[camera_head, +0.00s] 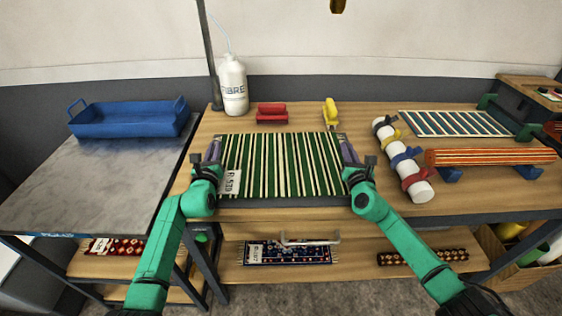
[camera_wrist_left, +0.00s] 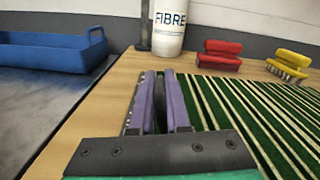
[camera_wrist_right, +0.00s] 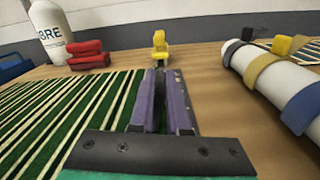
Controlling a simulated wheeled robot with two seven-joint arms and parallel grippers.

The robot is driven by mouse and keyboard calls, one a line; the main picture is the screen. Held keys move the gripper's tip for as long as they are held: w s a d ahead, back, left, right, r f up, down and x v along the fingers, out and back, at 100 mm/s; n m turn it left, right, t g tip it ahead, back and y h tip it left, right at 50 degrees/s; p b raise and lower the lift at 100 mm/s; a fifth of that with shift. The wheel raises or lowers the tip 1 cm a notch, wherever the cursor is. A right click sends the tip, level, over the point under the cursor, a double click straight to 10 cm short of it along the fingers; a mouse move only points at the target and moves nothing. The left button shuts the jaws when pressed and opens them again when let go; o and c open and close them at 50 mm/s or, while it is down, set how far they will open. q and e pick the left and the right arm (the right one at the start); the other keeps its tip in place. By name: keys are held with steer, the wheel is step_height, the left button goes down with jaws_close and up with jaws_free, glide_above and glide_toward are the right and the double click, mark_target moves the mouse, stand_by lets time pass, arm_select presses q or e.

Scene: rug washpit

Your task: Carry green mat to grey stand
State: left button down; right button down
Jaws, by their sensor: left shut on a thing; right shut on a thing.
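The green mat (camera_head: 280,165) with cream stripes lies flat at the front of the wooden table, a white tag (camera_head: 231,181) at its front left corner. My left gripper (camera_head: 213,152) is shut on the mat's left edge; its purple fingers (camera_wrist_left: 160,100) show in the left wrist view. My right gripper (camera_head: 348,152) is shut on the mat's right edge; its purple fingers (camera_wrist_right: 160,100) show in the right wrist view. Whether the mat is lifted off the wood is hard to tell.
Behind the mat stand a white bottle (camera_head: 233,85), a red brush (camera_head: 272,113) and a yellow brush (camera_head: 331,113). A white roll with straps (camera_head: 403,160) lies close to its right. Left is a grey slab table (camera_head: 95,180) with a blue tray (camera_head: 130,121).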

stand_by(0.3)
